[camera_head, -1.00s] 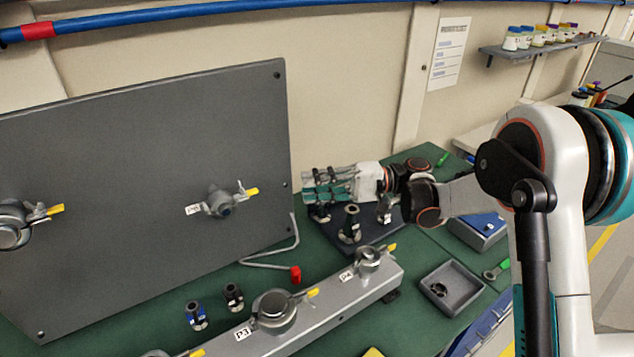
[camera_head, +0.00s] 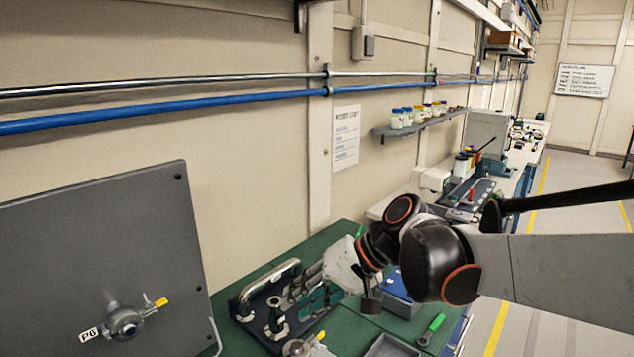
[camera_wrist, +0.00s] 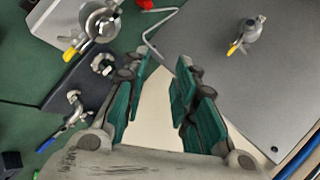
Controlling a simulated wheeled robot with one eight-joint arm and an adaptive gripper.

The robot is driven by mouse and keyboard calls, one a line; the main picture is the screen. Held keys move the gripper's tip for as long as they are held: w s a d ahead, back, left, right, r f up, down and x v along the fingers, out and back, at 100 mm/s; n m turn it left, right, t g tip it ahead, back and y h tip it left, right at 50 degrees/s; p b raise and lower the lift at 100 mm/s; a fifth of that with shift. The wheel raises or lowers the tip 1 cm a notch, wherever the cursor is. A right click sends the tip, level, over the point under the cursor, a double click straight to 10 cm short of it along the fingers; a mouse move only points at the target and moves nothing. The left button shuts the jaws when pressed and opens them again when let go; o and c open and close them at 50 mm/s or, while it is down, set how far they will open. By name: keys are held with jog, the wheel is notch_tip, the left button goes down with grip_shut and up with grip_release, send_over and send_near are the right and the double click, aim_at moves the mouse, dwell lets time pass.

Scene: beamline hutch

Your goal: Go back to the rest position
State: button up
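My gripper (camera_head: 318,290) hangs over the green bench (camera_head: 340,235), in front of and partly over a dark board with metal fittings. In the wrist view my gripper (camera_wrist: 160,95) has its two teal-padded fingers apart, with nothing between them. The dark board (camera_wrist: 80,80) lies below and to the left there, bearing ring-like metal fittings. My arm reaches in from the right in the head view, with its forearm roughly level.
A grey upright panel (camera_head: 90,235) with a valve labelled P6 (camera_head: 125,322) stands at the left. A grey tray (camera_head: 390,347) and green-handled tool (camera_head: 432,328) lie on the bench. A shelf (camera_head: 420,124) of jars and a blue pipe (camera_head: 160,118) are on the wall. Floor is clear at right.

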jog(key=s+d+f+t+h, duration=0.2)
jog(key=s+d+h, duration=0.2)
jog(key=s+d, duration=0.3)
jog(key=s+d+f+t+h, duration=0.3)
jog(key=s+d+h, duration=0.2)
jog(key=d, duration=1)
jog(key=shift+s+d+t+b, duration=0.3)
jog(key=shift+s+b, duration=0.15)
jog(key=shift+s, duration=0.55)
jog(key=shift+f, duration=0.1)
